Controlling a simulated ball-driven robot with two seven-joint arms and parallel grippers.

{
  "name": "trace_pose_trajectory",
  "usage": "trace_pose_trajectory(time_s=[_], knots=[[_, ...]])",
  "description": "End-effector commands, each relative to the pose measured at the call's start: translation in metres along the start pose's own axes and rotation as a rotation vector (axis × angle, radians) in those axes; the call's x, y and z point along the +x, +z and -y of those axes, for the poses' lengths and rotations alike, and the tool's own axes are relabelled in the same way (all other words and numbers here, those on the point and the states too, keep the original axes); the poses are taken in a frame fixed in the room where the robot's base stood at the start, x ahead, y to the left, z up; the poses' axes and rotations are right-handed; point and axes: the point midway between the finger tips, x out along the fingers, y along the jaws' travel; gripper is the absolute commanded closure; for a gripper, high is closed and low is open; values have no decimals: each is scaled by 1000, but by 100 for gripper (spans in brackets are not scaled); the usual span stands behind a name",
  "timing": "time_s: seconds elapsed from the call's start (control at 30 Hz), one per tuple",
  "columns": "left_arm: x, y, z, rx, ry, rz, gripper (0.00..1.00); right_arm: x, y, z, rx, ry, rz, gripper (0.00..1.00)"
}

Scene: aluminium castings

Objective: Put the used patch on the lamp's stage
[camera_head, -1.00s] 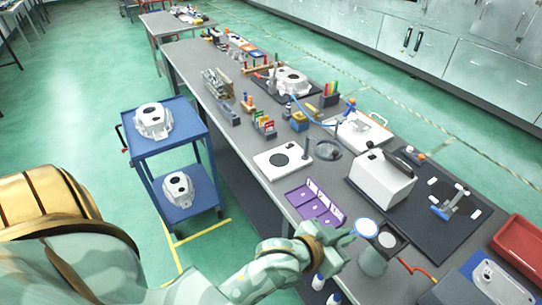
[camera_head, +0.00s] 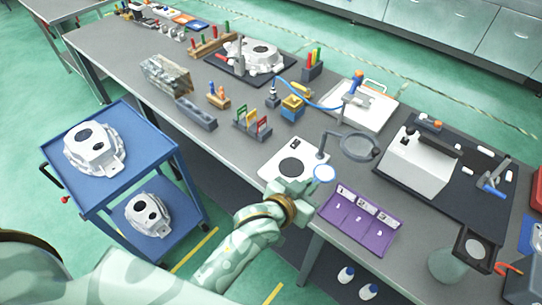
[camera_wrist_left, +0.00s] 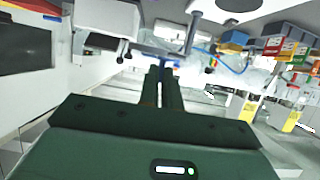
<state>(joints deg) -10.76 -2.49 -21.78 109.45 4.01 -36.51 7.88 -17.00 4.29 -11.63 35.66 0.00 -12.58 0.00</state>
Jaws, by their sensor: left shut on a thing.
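The used patch (camera_head: 323,173), a pale disc with a blue rim, is at the tip of my left gripper (camera_head: 308,186). The gripper is shut on it; a blue edge (camera_wrist_left: 168,63) shows beyond the fingers (camera_wrist_left: 164,92) in the wrist view. The lamp has a ring-shaped magnifier (camera_head: 360,147) on a dark stem. Its stage seems to be the black disc (camera_head: 290,167) on a white plate (camera_head: 268,170), which my gripper partly covers. The patch appears just right of the plate, apart from the disc. The disc shows at the top of the wrist view (camera_wrist_left: 238,4). My right gripper is out of view.
A purple tray (camera_head: 345,235) lies to the right of my gripper at the bench's front edge. Coloured card holders (camera_head: 252,124) and a yellow-blue box (camera_head: 292,108) stand behind the plate. A white box (camera_head: 416,165) and a grey-green jar (camera_head: 446,266) stand right.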

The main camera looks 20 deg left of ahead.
Motion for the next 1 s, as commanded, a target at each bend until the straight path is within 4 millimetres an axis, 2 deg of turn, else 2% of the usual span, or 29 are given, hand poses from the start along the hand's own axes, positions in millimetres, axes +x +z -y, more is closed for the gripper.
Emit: trace_pose_trajectory(time_s=[0.17,0.43,0.5,0.6,0.87,1.0], knots=[[12,8,18,3,-6,0,100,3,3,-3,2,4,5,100],[57,28,89,4,-10,2,100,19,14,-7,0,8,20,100],[69,45,98,0,-8,4,100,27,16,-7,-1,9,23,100],[80,57,111,-1,-7,4,100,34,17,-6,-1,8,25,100],[96,73,128,-1,-7,2,100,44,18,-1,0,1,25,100],[105,96,127,-3,-6,3,100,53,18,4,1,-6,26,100]])
